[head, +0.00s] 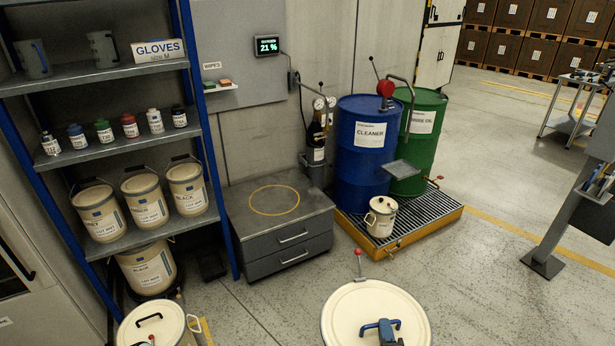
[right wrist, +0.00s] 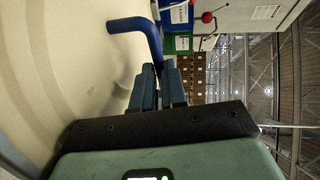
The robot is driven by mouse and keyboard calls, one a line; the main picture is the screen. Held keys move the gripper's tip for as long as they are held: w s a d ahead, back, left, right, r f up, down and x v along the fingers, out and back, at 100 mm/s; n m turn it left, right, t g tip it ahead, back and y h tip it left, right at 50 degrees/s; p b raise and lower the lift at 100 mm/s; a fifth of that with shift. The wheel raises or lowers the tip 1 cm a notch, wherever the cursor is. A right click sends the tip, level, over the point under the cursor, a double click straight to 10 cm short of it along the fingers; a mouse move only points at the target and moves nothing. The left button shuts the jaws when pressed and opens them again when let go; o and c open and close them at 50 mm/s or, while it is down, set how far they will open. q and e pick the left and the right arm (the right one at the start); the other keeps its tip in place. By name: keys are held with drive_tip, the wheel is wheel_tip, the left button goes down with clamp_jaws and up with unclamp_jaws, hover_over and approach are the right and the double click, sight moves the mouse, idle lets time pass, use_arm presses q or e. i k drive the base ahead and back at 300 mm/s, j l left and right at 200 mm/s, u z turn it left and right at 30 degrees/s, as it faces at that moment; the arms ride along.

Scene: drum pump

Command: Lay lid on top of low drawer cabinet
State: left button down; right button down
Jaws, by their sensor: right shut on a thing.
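The lid (head: 365,300) is a large round cream disc at the bottom centre of the head view. It also fills the left of the right wrist view (right wrist: 60,70). Its blue handle (right wrist: 135,28) stands up from it. My right gripper (head: 388,335) is shut on the handle; its fingers (right wrist: 158,85) meet there in the wrist view. What lies under the lid is hidden. The low drawer cabinet (head: 312,203) is grey, with two drawers and a yellow ring on its bare top. It stands left of and beyond the lid. My left gripper is not in view.
A red-knobbed lever (head: 358,254) rises at the lid's far edge. A blue drum (head: 360,170), green drum (head: 428,150) and small cream pot (head: 381,217) stand right of the cabinet. A shelf rack (head: 205,150) borders its left. A lidded bin (head: 150,325) stands at bottom left.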

sight(275, 208)
drive_tip(key=i, duration=1.35)
drive_tip(key=i+u, duration=0.3)
drive_tip(key=i, duration=0.3)
drive_tip(key=i+l+u, duration=0.1)
drive_tip(key=i+u, duration=0.15)
drive_tip(key=i, duration=0.4)
drive_tip(key=i+j+u, duration=0.15)
drive_tip(key=i, duration=0.6)
drive_tip(key=l, duration=0.1)
